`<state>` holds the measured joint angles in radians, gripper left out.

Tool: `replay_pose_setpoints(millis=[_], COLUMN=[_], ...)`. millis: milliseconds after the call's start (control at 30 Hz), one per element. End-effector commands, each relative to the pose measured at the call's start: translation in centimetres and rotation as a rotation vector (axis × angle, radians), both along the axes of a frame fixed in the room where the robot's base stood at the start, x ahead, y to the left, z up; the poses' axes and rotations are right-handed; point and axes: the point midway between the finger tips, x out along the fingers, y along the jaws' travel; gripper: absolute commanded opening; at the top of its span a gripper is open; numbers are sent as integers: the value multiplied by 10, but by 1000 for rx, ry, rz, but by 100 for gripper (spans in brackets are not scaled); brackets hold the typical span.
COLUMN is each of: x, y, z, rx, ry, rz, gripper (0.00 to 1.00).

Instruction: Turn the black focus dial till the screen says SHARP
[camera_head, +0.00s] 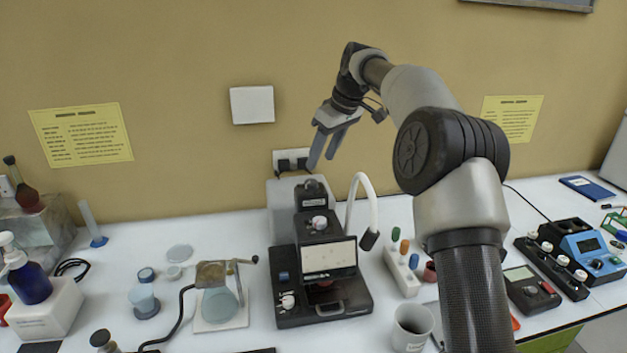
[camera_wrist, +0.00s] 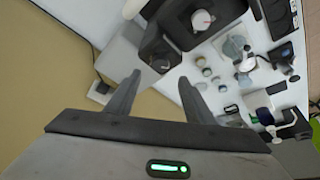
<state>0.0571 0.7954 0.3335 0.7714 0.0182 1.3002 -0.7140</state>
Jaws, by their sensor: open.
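The black instrument (camera_head: 322,312) stands on the white bench at the centre of the head view, with a pale screen (camera_head: 330,258) on its front. No word on the screen is legible. A black round part (camera_head: 312,189) sits at its upper back and may be the focus dial; I cannot tell for certain. A black round part also shows in the wrist view (camera_wrist: 160,64), just beyond my fingertips. My gripper (camera_head: 321,163) is open and empty, above and behind the instrument, near the wall. Its two fingers show apart in the wrist view (camera_wrist: 160,79), touching nothing visible.
A white curved lamp neck (camera_head: 364,190) rises right of the instrument. A rack with coloured caps (camera_head: 402,264) and a white cup (camera_head: 412,327) stand further right. A wall socket (camera_head: 291,160) is close behind my gripper.

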Motion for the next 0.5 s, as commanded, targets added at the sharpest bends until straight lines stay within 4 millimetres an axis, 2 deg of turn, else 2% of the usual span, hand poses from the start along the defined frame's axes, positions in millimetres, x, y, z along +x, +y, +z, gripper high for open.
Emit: replay_pose_setpoints(millis=[100,233,500], x=[6,13,21], y=[8,15,24], z=[-27,-50,-76], rx=[0,-2,-1], ry=[4,3,0], rz=[1,0,0], gripper=[48,48,48])
